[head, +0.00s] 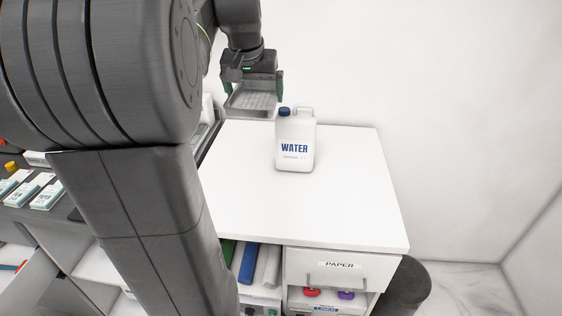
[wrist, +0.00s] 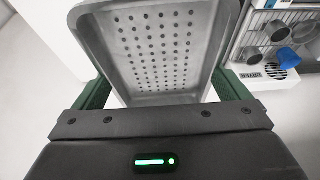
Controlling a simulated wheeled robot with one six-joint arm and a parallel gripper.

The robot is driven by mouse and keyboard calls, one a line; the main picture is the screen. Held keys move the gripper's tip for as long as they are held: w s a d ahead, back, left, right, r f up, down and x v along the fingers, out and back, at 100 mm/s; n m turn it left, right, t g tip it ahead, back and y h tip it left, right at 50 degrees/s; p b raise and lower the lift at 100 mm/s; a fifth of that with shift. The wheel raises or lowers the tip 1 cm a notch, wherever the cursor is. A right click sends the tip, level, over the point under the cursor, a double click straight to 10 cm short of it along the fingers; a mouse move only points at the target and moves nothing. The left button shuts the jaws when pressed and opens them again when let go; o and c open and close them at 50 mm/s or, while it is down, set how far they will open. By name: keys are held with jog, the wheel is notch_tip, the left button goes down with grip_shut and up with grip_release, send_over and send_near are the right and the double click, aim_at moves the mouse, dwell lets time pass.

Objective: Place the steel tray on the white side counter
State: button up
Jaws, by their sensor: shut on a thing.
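The steel tray (head: 251,99) is a shallow perforated metal tray. In the head view it hangs in my gripper (head: 254,86) above the back left part of the white side counter (head: 345,205). In the wrist view the tray (wrist: 158,45) fills the middle, between the green fingers of my gripper (wrist: 160,92), which is shut on it. The tray appears raised above the counter top; how high is hard to tell.
A white water jug (head: 295,148) with a blue cap stands on the counter, just right of the tray. The counter's front and right are clear. Open shelves with a paper drawer (head: 338,268) are below. In the wrist view a wire rack (wrist: 270,38) is at right.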

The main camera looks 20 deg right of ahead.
aim_at(261, 188)
jog(key=f, duration=2.7)
jog(key=shift+s+f+b, duration=0.2)
jog(key=shift+f+b, duration=0.1)
jog(key=shift+f, duration=0.2)
jog(key=o, duration=0.7)
jog(key=shift+r, duration=0.1)
jog(key=shift+a+r, duration=0.1)
jog(key=shift+r, duration=0.45)
jog(key=v, duration=1.1)
jog(key=shift+s, duration=0.15)
jog(key=shift+s, duration=0.1)
